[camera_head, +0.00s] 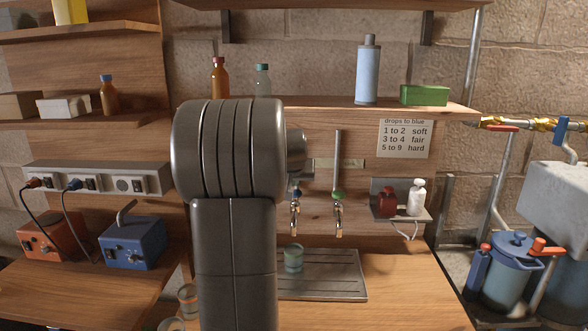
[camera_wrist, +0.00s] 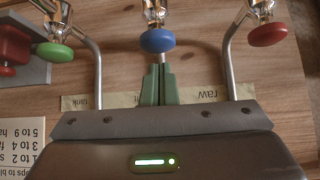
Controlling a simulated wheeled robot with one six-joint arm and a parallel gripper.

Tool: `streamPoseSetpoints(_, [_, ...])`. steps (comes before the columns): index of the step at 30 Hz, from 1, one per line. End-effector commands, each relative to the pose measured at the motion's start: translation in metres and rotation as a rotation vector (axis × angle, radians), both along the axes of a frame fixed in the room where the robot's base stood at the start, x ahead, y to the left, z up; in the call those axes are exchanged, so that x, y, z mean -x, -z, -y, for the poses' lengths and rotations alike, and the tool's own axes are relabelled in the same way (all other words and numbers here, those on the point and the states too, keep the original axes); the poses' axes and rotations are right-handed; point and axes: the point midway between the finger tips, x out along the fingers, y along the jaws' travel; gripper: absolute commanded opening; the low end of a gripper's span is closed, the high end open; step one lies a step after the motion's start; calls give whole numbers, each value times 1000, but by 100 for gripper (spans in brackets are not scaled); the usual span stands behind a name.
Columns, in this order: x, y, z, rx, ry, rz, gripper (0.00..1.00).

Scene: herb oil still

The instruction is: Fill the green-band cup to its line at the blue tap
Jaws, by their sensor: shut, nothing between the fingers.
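The blue tap shows in the wrist view with its round blue knob (camera_wrist: 157,41) at top centre. It also shows in the head view (camera_head: 296,197), just right of my arm. My gripper (camera_wrist: 158,72) has its green fingers closed together and empty, with the tips at or just short of the blue knob; contact cannot be told. My arm hides the gripper in the head view. A clear cup with a greenish band (camera_head: 293,260) stands upright on the drip tray (camera_head: 335,284), below the blue tap. Its water level and fill line are too small to read.
A green-knobbed tap (camera_head: 338,195) is right of the blue one; a red knob (camera_wrist: 267,36) shows in the wrist view. Two other cups (camera_head: 187,297) (camera_head: 172,324) stand left of my arm. A small shelf (camera_head: 402,213) holds a white bottle. The right counter is clear.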

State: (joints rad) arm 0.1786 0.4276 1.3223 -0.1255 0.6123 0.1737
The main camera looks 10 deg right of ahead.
Motion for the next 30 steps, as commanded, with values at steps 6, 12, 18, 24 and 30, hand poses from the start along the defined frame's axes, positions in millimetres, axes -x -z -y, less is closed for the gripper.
streamPoseSetpoints(6, [0,14,0,-1,1,-1,0])
streamPoseSetpoints(12, [0,14,0,-1,1,0,0])
streamPoseSetpoints(18, [0,18,0,-1,1,-1,0])
streamPoseSetpoints(24, [0,37,0,-1,1,-1,0])
streamPoseSetpoints(30, [2,42,-1,-4,1,-10,0])
